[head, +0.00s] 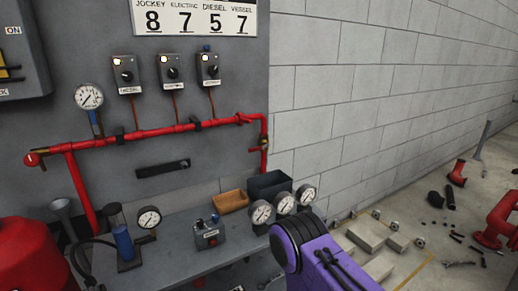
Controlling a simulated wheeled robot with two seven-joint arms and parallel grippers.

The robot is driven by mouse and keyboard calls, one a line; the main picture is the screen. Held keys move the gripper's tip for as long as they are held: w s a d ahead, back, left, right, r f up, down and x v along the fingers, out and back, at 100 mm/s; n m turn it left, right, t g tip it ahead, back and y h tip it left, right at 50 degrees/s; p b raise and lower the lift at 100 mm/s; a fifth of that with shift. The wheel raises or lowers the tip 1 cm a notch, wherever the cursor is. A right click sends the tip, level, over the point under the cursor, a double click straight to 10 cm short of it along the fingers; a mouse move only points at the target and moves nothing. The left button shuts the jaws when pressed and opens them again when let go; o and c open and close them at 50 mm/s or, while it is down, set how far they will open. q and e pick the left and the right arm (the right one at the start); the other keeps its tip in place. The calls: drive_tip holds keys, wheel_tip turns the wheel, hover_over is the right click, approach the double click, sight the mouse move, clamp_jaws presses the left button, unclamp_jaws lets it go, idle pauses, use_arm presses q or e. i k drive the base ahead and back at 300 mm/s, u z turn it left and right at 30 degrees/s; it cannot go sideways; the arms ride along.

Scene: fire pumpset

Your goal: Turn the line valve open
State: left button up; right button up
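A red pipe (160,133) runs along the grey panel, held by dark clamps. Near its right end, a small valve-like fitting with an orange-brown lever (257,149) sits on the short downward leg. At the far left end is another small fitting (37,157) with a brass-coloured part. I cannot tell which of these is the line valve, or its exact setting. A purple arm link with a black joint, likely mine, rises from the bottom centre-right, below and apart from the pipe. Neither gripper shows.
Below the pipe, a grey bench (185,249) holds round gauges (262,212), a wooden box (230,201), a dark bin (269,184), a small control box (209,236) and a blue cylinder (123,242). Switch boxes (170,73) hang above. Blocks (369,235) and loose parts lie on the right floor.

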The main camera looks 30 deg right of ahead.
sight(257, 149)
drive_tip(key=z, duration=0.45)
drive_tip(key=i, duration=0.4)
